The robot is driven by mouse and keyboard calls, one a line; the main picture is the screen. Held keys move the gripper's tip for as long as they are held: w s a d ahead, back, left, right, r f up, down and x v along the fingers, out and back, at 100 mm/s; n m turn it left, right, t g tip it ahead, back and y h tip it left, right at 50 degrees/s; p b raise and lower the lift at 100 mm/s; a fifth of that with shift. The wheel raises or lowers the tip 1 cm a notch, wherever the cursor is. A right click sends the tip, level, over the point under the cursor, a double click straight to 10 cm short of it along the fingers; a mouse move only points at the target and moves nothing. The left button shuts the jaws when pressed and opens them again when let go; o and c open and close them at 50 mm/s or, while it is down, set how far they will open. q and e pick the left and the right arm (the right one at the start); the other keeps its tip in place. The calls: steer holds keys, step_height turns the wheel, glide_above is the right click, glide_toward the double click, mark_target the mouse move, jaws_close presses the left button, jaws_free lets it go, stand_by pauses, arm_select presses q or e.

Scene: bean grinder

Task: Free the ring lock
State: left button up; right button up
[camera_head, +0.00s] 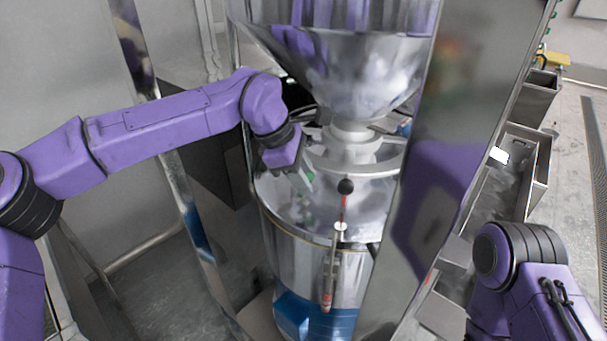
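A steel drum (290,265) with a blue lower band stands under the hopper. A thin ring (283,229) runs around its upper edge. At the front of the drum is a lever-like latch (331,268) with a red-tipped lower end, a pale joint, and a red rod up to a black ball knob (345,186). I take the ring and latch as the ring lock. My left gripper (304,182) points down over the drum's top, left of the knob and apart from it in the picture. Its fingers are small and partly hidden, so I cannot tell their opening. My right gripper is out of view.
A shiny steel hopper (350,75) hangs above the drum. A wide steel post (450,150) stands close on the right, a thinner post (185,215) on the left. Grey bins (525,165) sit at right. My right forearm is at lower right.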

arm_select(q)
jaws_close()
steer(key=shift+d, duration=0.1)
steer(key=shift+s+d+t+y+p, duration=0.3)
steer(key=shift+d+t+y+p, duration=0.1)
steer(key=shift+y+p, duration=0.25)
steer(key=shift+s+d+f+m+t+y+p, duration=0.35)
steer(key=shift+d+m+t+y+p, duration=0.15)
steer(key=shift+t+y, duration=0.3)
steer(key=shift+s+d+f+t+y+p, duration=0.2)
steer(key=shift+d+f+t+y+p, duration=0.2)
steer(key=shift+y, duration=0.25)
steer(key=shift+s+d+f+t+y+p, duration=0.15)
steer(key=shift+f+t+y+p, duration=0.15)
steer(key=shift+y+p, duration=0.25)
steer(key=shift+o, duration=1.7)
jaws_free()
